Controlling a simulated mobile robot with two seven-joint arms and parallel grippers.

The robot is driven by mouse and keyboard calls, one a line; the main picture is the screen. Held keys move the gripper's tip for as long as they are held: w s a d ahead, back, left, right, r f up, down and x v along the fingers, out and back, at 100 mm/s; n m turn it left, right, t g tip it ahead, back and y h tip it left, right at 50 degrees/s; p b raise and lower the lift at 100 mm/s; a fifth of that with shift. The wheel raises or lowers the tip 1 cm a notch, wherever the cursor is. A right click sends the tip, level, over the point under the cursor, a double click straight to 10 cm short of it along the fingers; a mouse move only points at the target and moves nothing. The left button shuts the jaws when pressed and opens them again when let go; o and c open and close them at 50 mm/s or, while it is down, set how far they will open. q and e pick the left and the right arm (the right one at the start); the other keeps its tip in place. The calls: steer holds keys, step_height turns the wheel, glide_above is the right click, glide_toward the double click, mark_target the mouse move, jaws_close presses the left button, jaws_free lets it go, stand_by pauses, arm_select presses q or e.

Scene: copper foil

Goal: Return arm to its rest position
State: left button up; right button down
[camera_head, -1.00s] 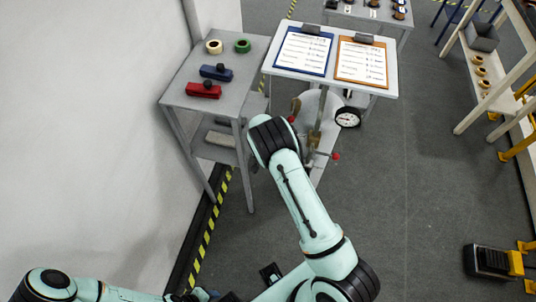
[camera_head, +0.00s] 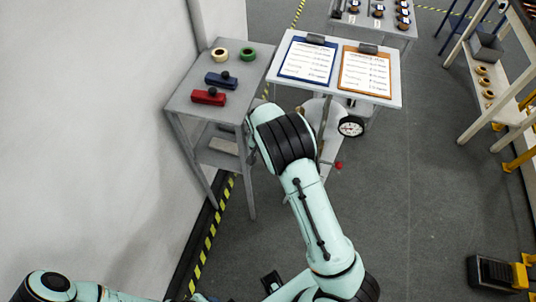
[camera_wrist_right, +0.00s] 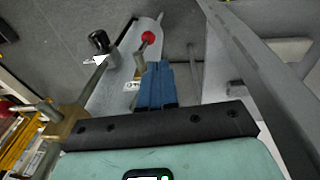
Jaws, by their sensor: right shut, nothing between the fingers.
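My right arm (camera_head: 318,215), pale green with black joints, reaches up from the bottom of the head view towards the clipboard table. Its bent black joint hides the right gripper in that view. In the right wrist view the right gripper (camera_wrist_right: 156,88) shows its blue fingers shut together with nothing between them. A red ball knob (camera_wrist_right: 148,38) is just beyond the fingertips. My left arm (camera_head: 50,287) lies along the bottom left edge of the head view; its gripper is not in view.
A grey side table (camera_head: 188,100) holds tape rolls and red and blue tools. A white table (camera_head: 390,98) holds two clipboards; a round dial (camera_head: 350,126) is below it. A white wall (camera_head: 90,120) is close on the left. Open floor (camera_head: 430,190) lies right.

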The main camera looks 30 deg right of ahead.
stand_by(0.3)
steer(key=s+a+f+n+g+y, duration=0.1)
steer(key=s+a+f+n+y, duration=0.35)
steer(key=s+f, duration=1.1)
steer(key=s+a+f+n, duration=0.1)
steer(key=s+a, duration=1.2)
steer(key=s, duration=0.1)
steer(key=shift+a+f+y, duration=0.2)
steer(key=shift+f+y, duration=0.1)
steer(key=shift+y, duration=0.05)
steer(key=shift+s+d, duration=0.1)
